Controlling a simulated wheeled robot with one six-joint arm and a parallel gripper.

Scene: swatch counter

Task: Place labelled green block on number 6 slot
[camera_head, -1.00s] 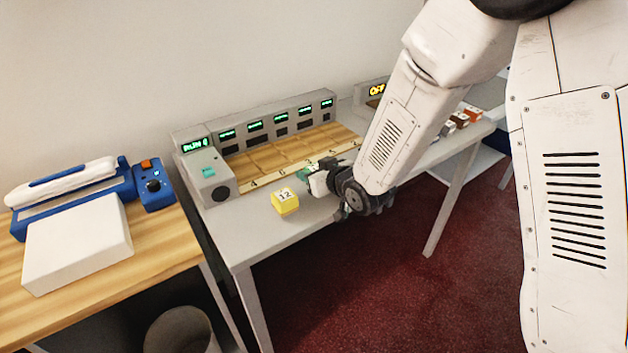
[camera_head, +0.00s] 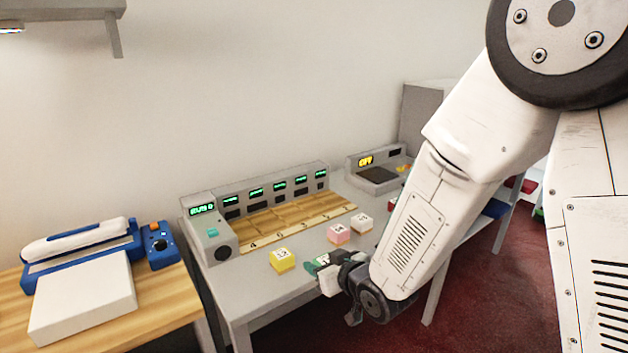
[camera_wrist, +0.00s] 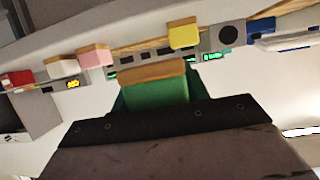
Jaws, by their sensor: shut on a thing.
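My gripper (camera_head: 322,270) is shut on a green block (camera_head: 311,267), held near the front edge of the grey counter. In the wrist view the green block (camera_wrist: 155,92) sits in the jaws, with a tan face toward the top of that picture. Its label is turned away or too small to read. The wooden slot board (camera_head: 290,214) lies behind it, before a row of lit displays. Small numbers run along its front edge; the second from the left looks like a 6, but it is too small to be sure.
A yellow numbered block (camera_head: 282,260) stands left of my gripper. A pink block (camera_head: 338,234) and a white block (camera_head: 363,223) stand beyond it on the counter. A grey device with an orange display (camera_head: 377,172) is at the back right. Counter between the blocks is clear.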

